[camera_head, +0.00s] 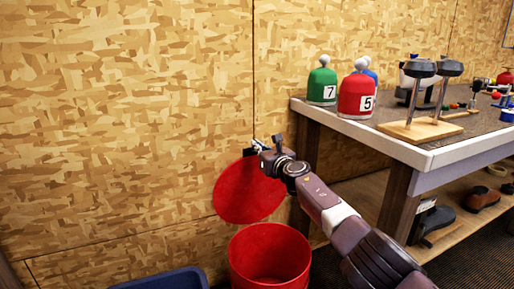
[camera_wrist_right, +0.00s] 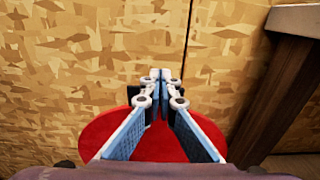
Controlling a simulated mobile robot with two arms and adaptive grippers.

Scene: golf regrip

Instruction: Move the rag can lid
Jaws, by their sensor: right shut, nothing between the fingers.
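The rag can lid (camera_head: 243,192) is a flat red disc, steeply tilted above and behind the open red rag can (camera_head: 268,255) against the wood-panel wall. In the right wrist view the lid (camera_wrist_right: 160,148) shows below and behind my fingers. My right gripper (camera_head: 259,146) is at the lid's upper edge, and its hand covers a part of that edge. Its fingertips (camera_wrist_right: 160,76) are together with nothing between them. I cannot tell whether the gripper touches the lid. The joint between lid and can is not visible. My left gripper is not in view.
A workbench (camera_head: 439,157) stands to the right, with a green head cover (camera_head: 322,84), a red head cover (camera_head: 356,97) and a wooden stand (camera_head: 420,129) on it. A blue bin (camera_head: 165,280) is left of the can.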

